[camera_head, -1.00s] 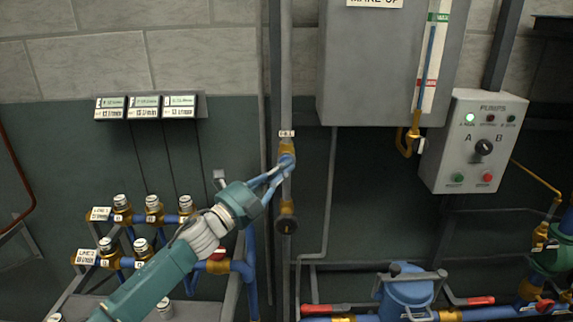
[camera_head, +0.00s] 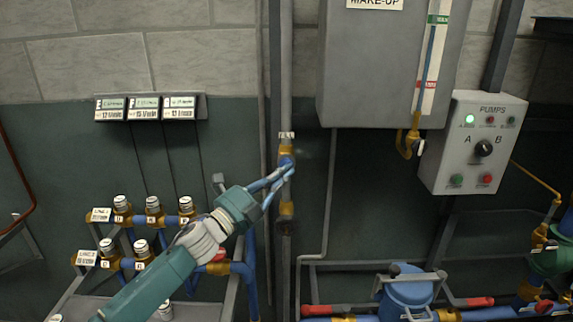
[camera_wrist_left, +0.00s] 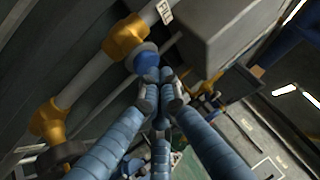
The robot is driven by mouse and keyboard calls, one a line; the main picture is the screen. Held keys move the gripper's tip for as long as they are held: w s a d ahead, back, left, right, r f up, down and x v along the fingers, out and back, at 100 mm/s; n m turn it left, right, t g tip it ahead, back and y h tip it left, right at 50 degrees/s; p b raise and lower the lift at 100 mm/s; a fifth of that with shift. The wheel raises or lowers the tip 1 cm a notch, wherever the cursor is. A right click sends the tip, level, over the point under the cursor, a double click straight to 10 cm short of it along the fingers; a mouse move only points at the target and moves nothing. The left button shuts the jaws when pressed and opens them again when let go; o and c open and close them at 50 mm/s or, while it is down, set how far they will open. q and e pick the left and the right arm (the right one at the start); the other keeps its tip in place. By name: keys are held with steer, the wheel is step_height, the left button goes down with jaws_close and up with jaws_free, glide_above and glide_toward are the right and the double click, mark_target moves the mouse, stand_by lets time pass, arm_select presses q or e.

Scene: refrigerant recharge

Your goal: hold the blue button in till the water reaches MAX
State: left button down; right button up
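The blue button (camera_wrist_left: 147,62) sits on a brass fitting of the vertical pipe. The sight tube (camera_head: 431,55) on the grey make-up tank (camera_head: 385,75) holds a blue column rising close to the green mark (camera_head: 437,18), above the red mark. The marks' lettering is too small to read. My right gripper is not in view.
The pump panel (camera_head: 474,145) with a green lamp lit is at right. Brass valves (camera_head: 153,212) on blue pipes stand at lower left, under three wall displays (camera_head: 145,107). A brass fitting (camera_head: 287,209) lies below my fingers.

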arm_select(q)
steer(key=shift+s, duration=0.45)
steer(key=s+p, duration=0.2)
steer(key=s, duration=0.3)
steer(key=shift+f, duration=0.1)
stand_by(0.4)
